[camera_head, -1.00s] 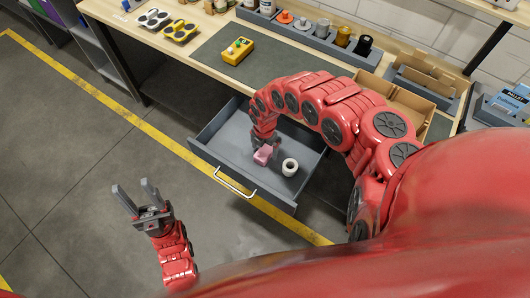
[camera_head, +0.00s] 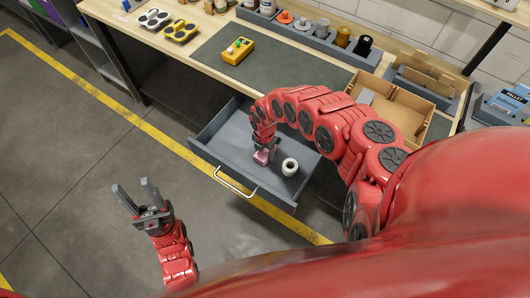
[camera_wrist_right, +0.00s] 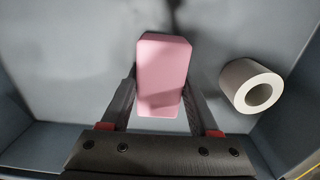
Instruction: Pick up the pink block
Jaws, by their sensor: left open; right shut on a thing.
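The pink block (camera_head: 262,156) is in the open grey drawer (camera_head: 222,143), left of a white roll. In the right wrist view the pink block (camera_wrist_right: 162,75) sits between the two fingers of my right gripper (camera_wrist_right: 160,100), which is shut on it. I cannot tell whether the block touches the drawer floor. In the head view my right gripper (camera_head: 265,146) reaches down into the drawer and partly hides the block. My left gripper (camera_head: 137,199) is open and empty, above the floor at the lower left.
The white roll (camera_head: 290,167) lies in the drawer close to the right of the block; it also shows in the right wrist view (camera_wrist_right: 250,86). The drawer's walls surround both. The workbench (camera_head: 172,52) above holds a yellow device (camera_head: 237,51) and a cardboard box (camera_head: 402,110).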

